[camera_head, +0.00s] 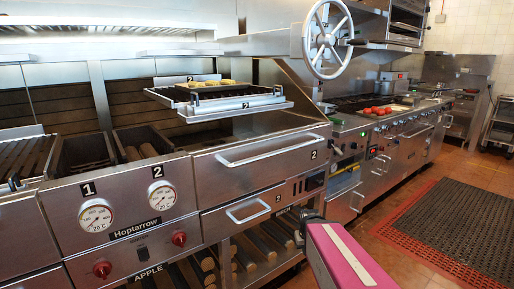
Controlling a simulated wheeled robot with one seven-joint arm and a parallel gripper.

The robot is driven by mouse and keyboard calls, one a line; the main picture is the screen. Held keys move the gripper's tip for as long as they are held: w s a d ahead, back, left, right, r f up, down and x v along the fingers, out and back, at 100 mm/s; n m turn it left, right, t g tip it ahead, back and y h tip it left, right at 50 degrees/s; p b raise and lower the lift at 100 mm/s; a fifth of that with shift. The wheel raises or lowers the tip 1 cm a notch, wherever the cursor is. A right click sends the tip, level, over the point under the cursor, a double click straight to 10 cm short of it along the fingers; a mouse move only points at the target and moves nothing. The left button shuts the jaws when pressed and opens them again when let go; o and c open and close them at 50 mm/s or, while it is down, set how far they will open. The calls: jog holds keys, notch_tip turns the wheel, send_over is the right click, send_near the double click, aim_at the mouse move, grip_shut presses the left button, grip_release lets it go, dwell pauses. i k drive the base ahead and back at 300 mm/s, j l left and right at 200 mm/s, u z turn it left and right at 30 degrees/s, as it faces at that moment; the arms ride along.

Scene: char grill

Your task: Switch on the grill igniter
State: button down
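The steel char grill labelled Hoptarrow (130,190) fills the left and middle of the view. Its front panel has two round dials marked 1 (96,215) and 2 (162,195). Below them are two red knobs, left (102,270) and right (179,239). A small dark switch (141,251) sits between the knobs; no igniter label is readable, so I cannot tell if it is the igniter. My pink arm comes in at the bottom, right of the panel. A dark end piece (307,216) at its tip may be my gripper; its fingers are not clear. It appears apart from the controls.
Drawer handles (270,151) stick out from the grill front. A stove line (400,140) with red items runs back right. Open floor and a dark mat (460,230) lie at the right.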

aim_at(143, 253)
jog(key=u, duration=1.55)
